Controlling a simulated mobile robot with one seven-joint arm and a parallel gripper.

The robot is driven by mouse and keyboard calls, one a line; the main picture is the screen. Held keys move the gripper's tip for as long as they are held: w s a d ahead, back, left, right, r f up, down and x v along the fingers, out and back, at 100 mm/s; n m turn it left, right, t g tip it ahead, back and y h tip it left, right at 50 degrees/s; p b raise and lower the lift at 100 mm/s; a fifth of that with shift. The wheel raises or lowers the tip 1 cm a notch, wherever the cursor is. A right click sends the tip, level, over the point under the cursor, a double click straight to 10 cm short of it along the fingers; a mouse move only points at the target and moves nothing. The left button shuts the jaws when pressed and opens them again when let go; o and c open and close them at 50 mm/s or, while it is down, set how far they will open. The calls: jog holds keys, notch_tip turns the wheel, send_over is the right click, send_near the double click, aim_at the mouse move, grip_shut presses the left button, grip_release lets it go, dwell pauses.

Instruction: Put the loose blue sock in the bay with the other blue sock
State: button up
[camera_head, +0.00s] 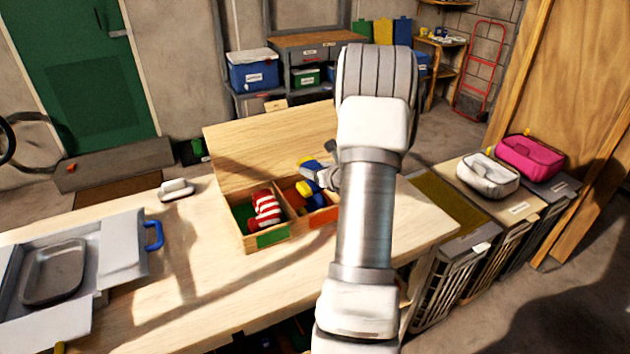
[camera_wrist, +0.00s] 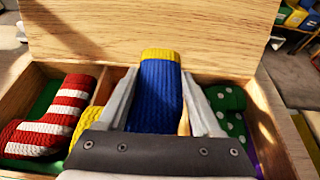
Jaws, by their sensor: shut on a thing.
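My gripper (camera_wrist: 160,77) is shut on a blue knitted sock (camera_wrist: 158,98) with a yellow cuff, one finger on each side. In the head view, my gripper (camera_head: 324,177) is partly hidden by my arm, above the middle of the wooden sock box (camera_head: 244,249). The sock's blue (camera_head: 309,165) shows there beside the fingers. The left bay, with a green floor, holds a red-and-white striped sock (camera_head: 265,209). A green dotted sock (camera_wrist: 232,118) lies to the right.
The box's wooden lid (camera_head: 265,150) stands open behind the bays. A grey case (camera_head: 120,245) with a tray lies on the bench at left. A white brush-like object (camera_head: 177,188) sits behind. Hampers carry a white bag (camera_head: 487,176) and a pink bag (camera_head: 530,157) at right.

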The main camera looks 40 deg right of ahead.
notch_tip(320, 180, down, 4)
jog(key=shift+r, duration=0.1)
jog(key=shift+f+b, duration=0.4)
jog(key=shift+b, duration=0.2)
jog(key=shift+f+b, duration=0.3)
jog(key=shift+b, duration=0.05)
jog(key=shift+r, duration=0.1)
jog(key=o, duration=1.4)
jog(key=shift+c, duration=0.2)
jog(key=shift+d, duration=0.1)
